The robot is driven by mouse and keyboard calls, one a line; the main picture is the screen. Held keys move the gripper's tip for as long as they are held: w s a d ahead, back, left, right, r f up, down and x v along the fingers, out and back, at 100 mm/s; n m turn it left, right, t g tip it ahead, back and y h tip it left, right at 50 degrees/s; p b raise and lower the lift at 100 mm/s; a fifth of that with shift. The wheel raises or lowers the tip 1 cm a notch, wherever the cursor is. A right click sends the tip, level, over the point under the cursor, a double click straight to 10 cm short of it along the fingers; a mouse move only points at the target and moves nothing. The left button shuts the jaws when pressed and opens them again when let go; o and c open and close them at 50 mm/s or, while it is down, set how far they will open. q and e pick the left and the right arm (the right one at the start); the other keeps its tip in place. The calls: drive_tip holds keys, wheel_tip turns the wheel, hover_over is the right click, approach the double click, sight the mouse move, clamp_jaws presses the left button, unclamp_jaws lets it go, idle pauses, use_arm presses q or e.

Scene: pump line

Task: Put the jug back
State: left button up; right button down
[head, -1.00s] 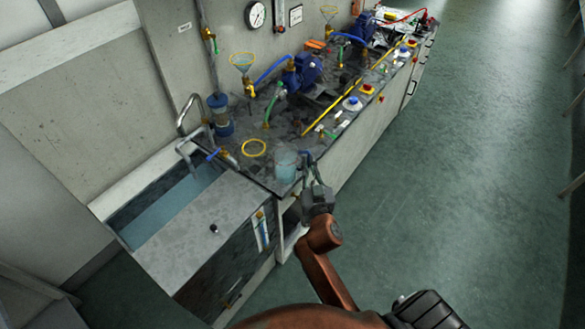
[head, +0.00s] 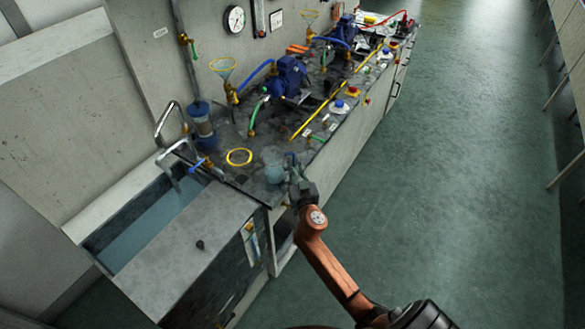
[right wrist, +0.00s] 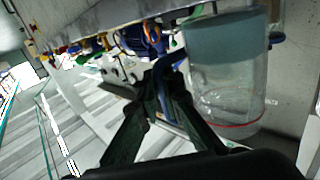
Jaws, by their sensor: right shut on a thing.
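The clear jug (head: 273,166) with bluish water shows at the front corner of the dark bench top, near the sink end. My right gripper (head: 294,176) is at its right side, shut on its blue handle. In the right wrist view the fingers (right wrist: 168,88) close around the handle, and the jug (right wrist: 228,85) appears beside them with a red line around one end. I cannot tell whether the jug touches the bench or hangs just above it. A yellow ring (head: 239,157) lies on the bench top, left of the jug. My left gripper is not in view.
The sink basin (head: 150,228) with bent metal pipes is at the left. A green hose (head: 256,116) and blue pump (head: 290,77) stand behind the jug. A yellow bar (head: 318,113) runs along the bench.

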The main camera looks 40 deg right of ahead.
drive_tip(key=shift+f, duration=0.4)
drive_tip(key=shift+f, duration=0.25)
drive_tip(key=c, duration=2.1)
unclamp_jaws()
drive_tip(key=shift+r, duration=0.1)
drive_tip(key=shift+r, duration=0.25)
drive_tip(key=v, duration=1.2)
